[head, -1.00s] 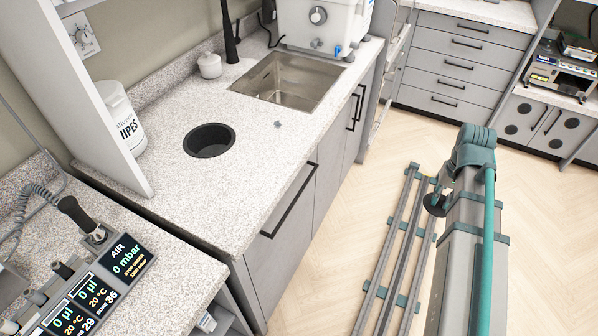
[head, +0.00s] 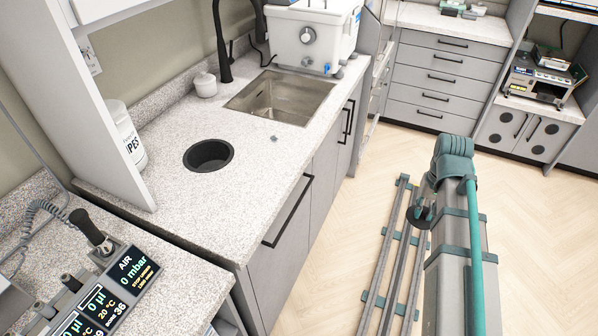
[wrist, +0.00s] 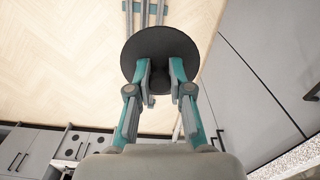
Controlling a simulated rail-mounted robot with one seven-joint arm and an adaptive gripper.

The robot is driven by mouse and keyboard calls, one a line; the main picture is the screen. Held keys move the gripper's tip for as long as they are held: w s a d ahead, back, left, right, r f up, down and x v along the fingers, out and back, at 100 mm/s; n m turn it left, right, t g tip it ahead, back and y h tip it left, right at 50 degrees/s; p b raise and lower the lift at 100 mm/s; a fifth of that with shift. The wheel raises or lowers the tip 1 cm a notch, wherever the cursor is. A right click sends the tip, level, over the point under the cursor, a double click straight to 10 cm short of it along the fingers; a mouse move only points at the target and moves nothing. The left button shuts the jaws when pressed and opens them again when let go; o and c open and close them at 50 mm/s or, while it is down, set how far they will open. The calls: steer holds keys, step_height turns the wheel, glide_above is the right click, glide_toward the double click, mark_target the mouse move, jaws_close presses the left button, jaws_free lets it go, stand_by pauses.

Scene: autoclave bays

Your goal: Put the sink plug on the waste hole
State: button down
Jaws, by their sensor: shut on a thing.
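My gripper (wrist: 162,82) is shut on the sink plug (wrist: 160,43), a dark round disc held by its stem between the fingers. In the head view the plug (head: 418,216) shows as a dark shape beside my arm, over the floor and rails, well right of the counter.
A small grey piece (head: 274,139) lies on the counter (head: 225,205) near the sink. A white jar (head: 205,86), a black tap (head: 221,45) and a white apparatus (head: 312,40) stand around the sink. Cupboard fronts with bar handles (head: 288,212) face the floor.

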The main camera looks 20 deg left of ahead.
steer(key=s+a+r+n+p, duration=0.1)
steer(key=s+a+r+n, duration=0.45)
steer(key=a, duration=0.65)
steer(key=s+a+r+n, duration=0.2)
steer(key=a+r+n, duration=0.5)
steer(key=a, duration=0.4)
steer(key=s+a+r+n+p, duration=0.1)
steer(key=s+a+r+n, duration=0.3)
steer(key=a+n, duration=0.6)
steer(key=n+p, duration=0.4)
steer(key=n, duration=0.1)
glide_above(249, 186)
steer(key=d, duration=0.1)
step_height(249, 186, down, 7)
steer(key=shift+d+f, duration=0.1)
steer(key=shift+d, duration=0.05)
steer(key=shift+a+f+p, duration=0.3)
steer(key=shift+a+f, duration=0.4)
steer(key=shift+f, duration=0.2)
steer(key=shift+f+p, duration=0.3)
steer(key=shift+f, duration=1.35)
steer(key=shift+f, duration=0.15)
